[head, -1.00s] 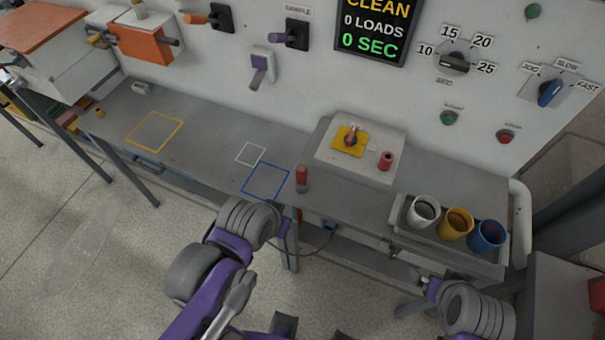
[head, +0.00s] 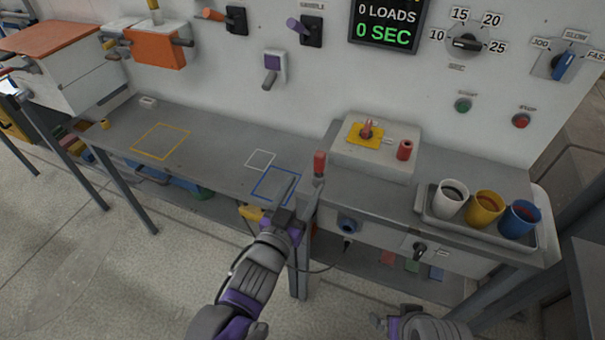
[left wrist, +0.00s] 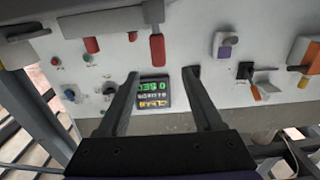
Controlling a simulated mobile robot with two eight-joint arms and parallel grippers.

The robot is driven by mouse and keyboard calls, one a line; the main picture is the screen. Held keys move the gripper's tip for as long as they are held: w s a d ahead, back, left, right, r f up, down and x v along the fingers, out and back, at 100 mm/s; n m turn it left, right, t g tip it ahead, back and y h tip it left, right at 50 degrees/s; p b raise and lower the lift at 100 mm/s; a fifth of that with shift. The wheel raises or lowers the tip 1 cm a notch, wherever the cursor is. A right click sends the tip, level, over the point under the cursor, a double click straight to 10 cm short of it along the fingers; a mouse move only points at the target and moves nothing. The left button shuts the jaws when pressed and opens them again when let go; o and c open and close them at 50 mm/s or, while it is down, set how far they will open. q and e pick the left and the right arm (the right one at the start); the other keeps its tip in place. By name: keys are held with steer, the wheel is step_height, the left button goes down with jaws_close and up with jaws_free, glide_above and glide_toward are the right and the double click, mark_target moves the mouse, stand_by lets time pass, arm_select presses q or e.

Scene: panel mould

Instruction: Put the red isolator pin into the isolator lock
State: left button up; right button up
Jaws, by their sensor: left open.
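The red isolator pin (head: 319,163) stands upright on a small grey base at the bench's front, just right of the blue outline. It also shows in the left wrist view (left wrist: 157,48), upside down, between the finger lines and beyond them. A pale box behind it carries a red knob on a yellow plate (head: 366,133) and a short red cylinder (head: 404,150); I cannot tell for sure which is the isolator lock. My left gripper (head: 297,200) is open and empty, just in front of and below the pin. My right gripper (head: 383,321) is low at the bottom edge, its jaws unclear.
A grey tray (head: 428,217) with white, yellow and blue cups stands at the right of the bench. Yellow, white and blue outlines mark the clear left bench top (head: 205,150). The wall panel (head: 325,85) with switches and a display rises behind.

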mark_target(318, 165)
arm_select(q)
steer(key=x, duration=0.5)
steer(key=shift+d, duration=0.1)
steer(key=shift+f+b+x, duration=0.2)
steer(key=shift+x, duration=1.15)
steer(key=shift+f+b+x, duration=0.2)
steer(key=shift+x, duration=1.15)
jaws_close()
